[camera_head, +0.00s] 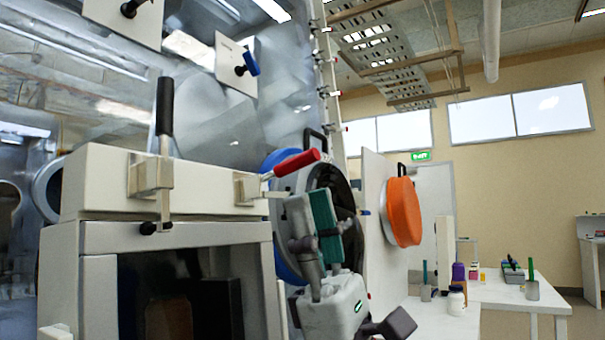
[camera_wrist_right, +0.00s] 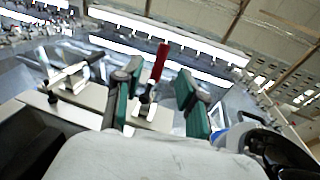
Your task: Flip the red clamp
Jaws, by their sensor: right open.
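The red clamp (camera_head: 297,163) is mounted at the right end of the cream box's top beam. Its red handle slopes up to the right in the head view. In the right wrist view the red handle (camera_wrist_right: 159,62) stands up in the gap between my finger pads, apart from both. My right gripper (camera_head: 310,208) is open and empty, just below and to the right of the handle in the head view. Its green-padded fingers also show in the right wrist view (camera_wrist_right: 158,92). My left gripper is not in view.
A black-handled clamp (camera_head: 165,110) stands upright on the same cream beam (camera_head: 105,190). A round port with a blue rim (camera_head: 283,262) is behind my right gripper. An orange disc (camera_head: 402,212) is farther right. A white table (camera_head: 505,291) with small bottles stands at the right.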

